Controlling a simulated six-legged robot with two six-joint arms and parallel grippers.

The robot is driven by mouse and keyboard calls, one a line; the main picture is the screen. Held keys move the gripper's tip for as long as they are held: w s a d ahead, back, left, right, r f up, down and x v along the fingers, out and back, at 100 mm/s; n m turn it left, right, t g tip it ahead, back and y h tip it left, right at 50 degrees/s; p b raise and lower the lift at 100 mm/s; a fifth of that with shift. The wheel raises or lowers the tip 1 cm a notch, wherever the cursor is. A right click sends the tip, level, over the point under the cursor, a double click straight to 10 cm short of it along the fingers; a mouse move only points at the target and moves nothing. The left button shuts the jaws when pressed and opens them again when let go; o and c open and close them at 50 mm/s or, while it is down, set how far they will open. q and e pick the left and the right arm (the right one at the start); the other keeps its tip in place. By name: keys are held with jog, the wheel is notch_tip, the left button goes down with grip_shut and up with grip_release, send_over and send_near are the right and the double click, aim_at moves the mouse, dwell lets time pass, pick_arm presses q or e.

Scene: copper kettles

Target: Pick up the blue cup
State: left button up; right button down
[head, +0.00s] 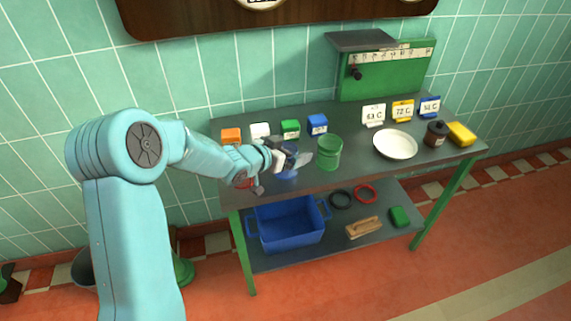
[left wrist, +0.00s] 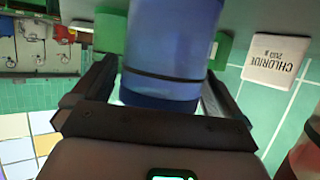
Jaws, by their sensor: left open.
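The blue cup (head: 289,174) stands on the grey bench top, partly hidden behind my left gripper (head: 283,171). In the left wrist view the cup (left wrist: 175,45) fills the upper middle as a blue cylinder with a dark band. My left gripper (left wrist: 160,72) is open, with one dark finger on each side of the cup. A gap shows beside the cup near the left finger; I cannot tell whether the right finger touches it. My right gripper is in neither view.
A green cup (head: 328,152) stands close to the right of the blue one. Orange, white, green and blue labelled blocks (head: 317,124) line the back. A white plate (head: 395,144) and dark jar (head: 436,134) stand right. A blue crate (head: 288,239) is on the lower shelf.

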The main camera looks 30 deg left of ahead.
pick_arm(q)
jog(key=c, duration=1)
jog(key=shift+r, duration=0.1)
jog(key=shift+c, duration=0.2)
